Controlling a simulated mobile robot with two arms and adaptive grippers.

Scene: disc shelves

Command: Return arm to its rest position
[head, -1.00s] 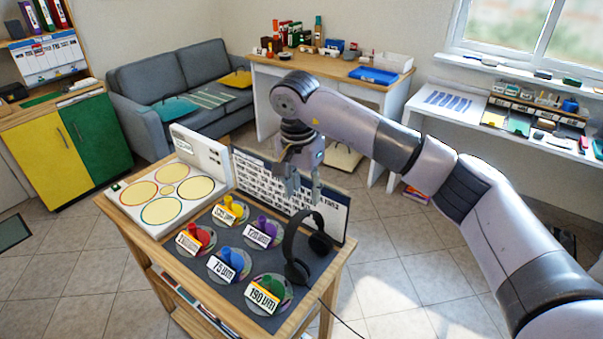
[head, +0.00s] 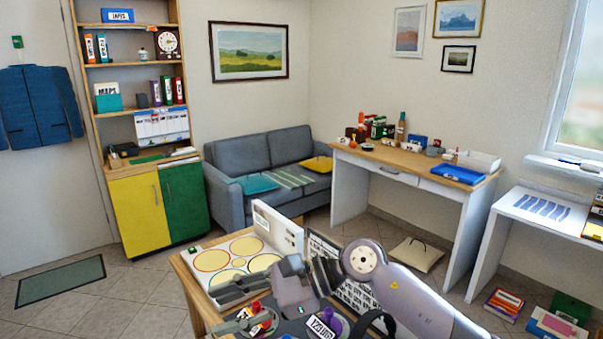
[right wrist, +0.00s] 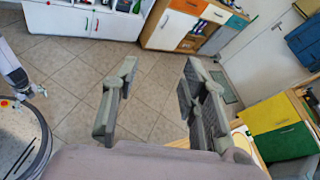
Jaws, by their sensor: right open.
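My right gripper (head: 226,307) is in the lower middle of the head view, over the small wooden table (head: 192,292), with its fingers spread and pointing left. Nothing shows between the fingers. In the right wrist view the two grey fingers (right wrist: 160,92) stand apart with bare floor behind them. My right arm (head: 415,300) reaches in from the lower right. My left gripper is not in view.
The white board with yellow circles (head: 213,261), a purple piece labelled 125 µm (head: 334,322), a red piece (head: 256,308) and black headphones (head: 372,318) are close to the gripper. A sofa (head: 237,158) and desk (head: 395,172) stand behind.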

